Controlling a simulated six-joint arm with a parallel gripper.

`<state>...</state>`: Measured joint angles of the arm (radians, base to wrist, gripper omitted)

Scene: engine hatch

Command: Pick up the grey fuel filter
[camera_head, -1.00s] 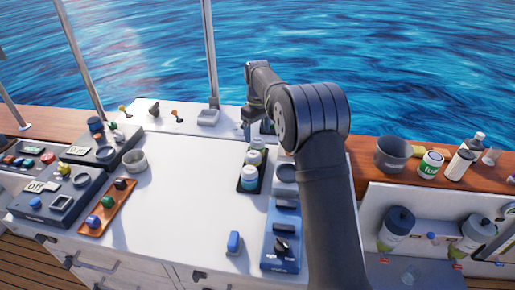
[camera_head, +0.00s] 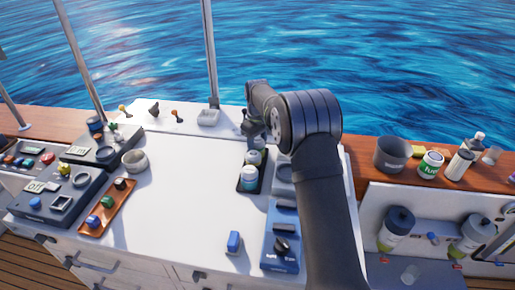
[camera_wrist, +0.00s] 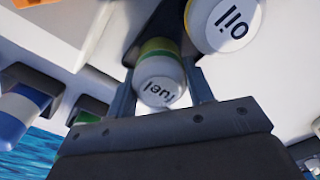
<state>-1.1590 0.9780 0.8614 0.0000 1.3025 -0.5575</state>
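In the wrist view, a white-topped cylinder marked "fuel" (camera_wrist: 160,80) with a green and yellow band lies between the two fingers of my gripper (camera_wrist: 161,68). The fingers stand apart on either side of it; I cannot tell whether they touch it. A second white-topped cylinder marked "oil" (camera_wrist: 228,22) is just beside it, to the upper right. In the head view my arm hides the fingertips. My wrist is over the far end of a dark tray (camera_head: 240,188) of white-topped containers (camera_head: 249,177). No plainly grey filter can be made out.
A blue device (camera_head: 280,248) is near the tray's right, and a small blue block (camera_head: 234,242) lies in front. An orange tray (camera_head: 107,208) and a grey cup (camera_head: 135,161) stand left. The white hatch top between is clear. A grey pot (camera_head: 392,154) stands on the right ledge.

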